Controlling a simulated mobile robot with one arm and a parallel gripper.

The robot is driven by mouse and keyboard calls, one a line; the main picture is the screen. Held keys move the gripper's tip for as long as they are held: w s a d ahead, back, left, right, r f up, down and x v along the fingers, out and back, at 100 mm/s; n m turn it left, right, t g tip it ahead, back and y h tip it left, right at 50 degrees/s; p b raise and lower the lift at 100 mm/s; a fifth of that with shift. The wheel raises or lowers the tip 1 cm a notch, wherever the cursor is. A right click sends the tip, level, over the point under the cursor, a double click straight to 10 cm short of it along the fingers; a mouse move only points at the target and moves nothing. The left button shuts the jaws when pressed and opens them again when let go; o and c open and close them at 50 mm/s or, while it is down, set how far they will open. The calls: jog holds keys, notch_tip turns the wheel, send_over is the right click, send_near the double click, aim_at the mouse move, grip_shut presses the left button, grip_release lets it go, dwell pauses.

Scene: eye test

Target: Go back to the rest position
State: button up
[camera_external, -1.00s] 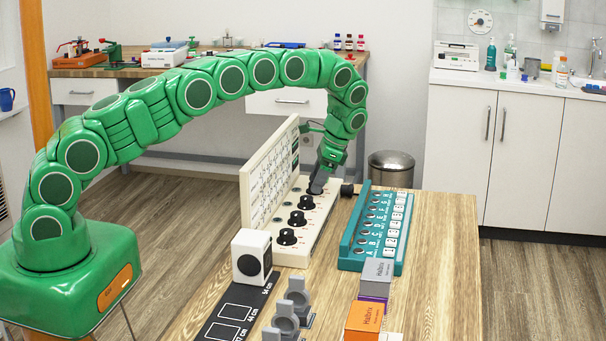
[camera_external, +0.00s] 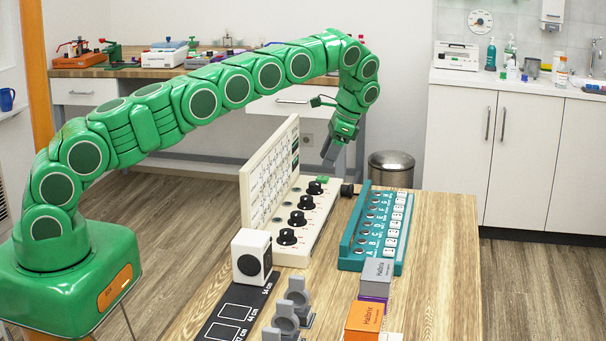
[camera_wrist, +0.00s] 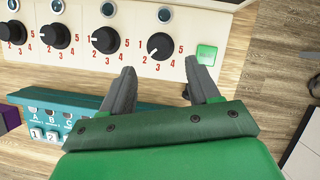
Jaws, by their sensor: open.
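My gripper (camera_external: 330,150) is raised above the far end of the white knob panel (camera_external: 322,207), apart from it. In the wrist view my gripper (camera_wrist: 158,88) shows its two grey fingers spread apart with nothing between them. The panel carries a row of black knobs, the last one (camera_wrist: 161,46) with a red dial scale, and a green button (camera_wrist: 206,54) beside it. The button (camera_external: 322,180) also shows in the external view, uncovered. My green arm arches from its base at the left over to the panel.
A teal lettered rack (camera_external: 347,256) stands right of the panel. A white box with a black disc (camera_external: 246,250), grey holders (camera_external: 287,318), and grey (camera_external: 377,272) and orange (camera_external: 362,318) boxes are nearer. A bin (camera_external: 390,170) stands behind the table. The table's right side is clear.

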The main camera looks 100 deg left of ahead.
dwell(0.6)
jog(key=w+d+r+m, duration=0.1)
jog(key=w+d+r, duration=0.1)
jog(key=d+r, duration=0.5)
jog(key=w+d+r+m+t, duration=0.1)
jog(key=w+d+r, duration=0.2)
jog(key=d, duration=0.7)
jog(key=w+d+r, duration=0.2)
jog(key=d+r, duration=0.4)
jog(key=d, duration=0.3)
jog(key=s+d+r+m+y, duration=0.1)
jog(key=s+d+r, duration=0.25)
jog(key=d, duration=0.55)
jog(key=s+d+r, duration=0.3)
jog(key=s+d, duration=0.2)
jog(key=d, duration=0.5)
jog(key=s+d+f, duration=0.1)
jog(key=s+d, duration=0.4)
jog(key=s, duration=0.4)
jog(key=s+d+f+t, duration=0.1)
jog(key=s+d, duration=0.4)
jog(key=s, duration=0.4)
jog(key=s+d+f, duration=0.2)
jog(key=s+d, duration=0.4)
jog(key=s, duration=0.3)
jog(key=shift+t, duration=0.3)
jog(key=shift+f, duration=0.1)
